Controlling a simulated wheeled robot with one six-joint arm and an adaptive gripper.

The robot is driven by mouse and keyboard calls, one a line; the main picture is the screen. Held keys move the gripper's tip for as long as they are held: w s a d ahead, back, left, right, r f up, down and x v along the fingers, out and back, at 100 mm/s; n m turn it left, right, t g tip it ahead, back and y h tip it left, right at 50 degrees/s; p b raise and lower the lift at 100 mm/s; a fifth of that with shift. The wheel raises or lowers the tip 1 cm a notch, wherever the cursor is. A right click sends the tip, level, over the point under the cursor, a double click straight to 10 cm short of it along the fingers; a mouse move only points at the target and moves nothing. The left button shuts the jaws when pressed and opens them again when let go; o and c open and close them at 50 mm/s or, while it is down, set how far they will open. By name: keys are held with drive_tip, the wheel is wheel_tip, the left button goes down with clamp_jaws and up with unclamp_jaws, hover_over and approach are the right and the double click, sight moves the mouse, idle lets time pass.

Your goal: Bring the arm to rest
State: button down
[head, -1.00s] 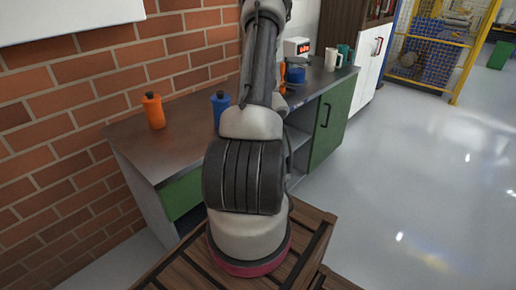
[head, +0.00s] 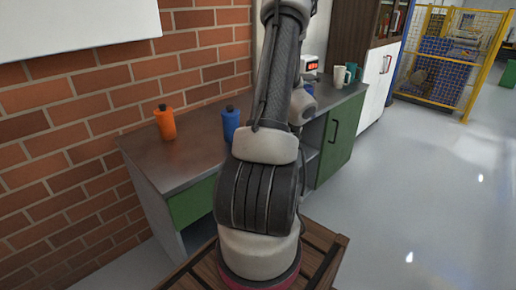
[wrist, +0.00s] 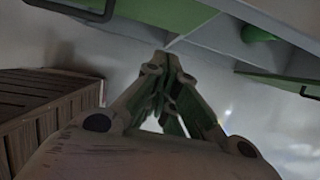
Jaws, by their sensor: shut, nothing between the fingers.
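My arm (head: 258,185) rises from its round base in the middle of the head view, and its upper part leans a little to the right. My gripper is hidden in the head view. In the wrist view my gripper (wrist: 165,68) is shut and empty, with its fingers meeting at the tips. The tips are over the grey floor, close to green and grey cabinet parts (wrist: 200,25). I cannot tell how far apart they are.
A dark counter (head: 190,165) against the brick wall bears an orange bottle (head: 165,123), a blue bottle (head: 231,123) and mugs (head: 340,76). A green cabinet door (head: 341,138) is below. A wooden crate (wrist: 45,105) is left in the wrist view. Floor at right (head: 430,170) is clear.

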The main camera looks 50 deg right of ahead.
drive_tip(key=shift+r, duration=0.1)
drive_tip(key=s+a+r+n+g+y, duration=0.1)
drive_tip(key=s+a+n+y, duration=0.2)
drive_tip(key=a+n, duration=0.5)
drive_tip(key=s+a+r+n+t+h, duration=0.1)
drive_tip(key=s+a+r+n+h, duration=0.1)
drive_tip(key=a+r+n, duration=2.6)
wheel_tip(320, 180, up, 2)
drive_tip(key=shift+a+r+n+h, duration=0.2)
drive_tip(key=shift+a+n+h, duration=0.15)
drive_tip(key=shift+n, duration=0.25)
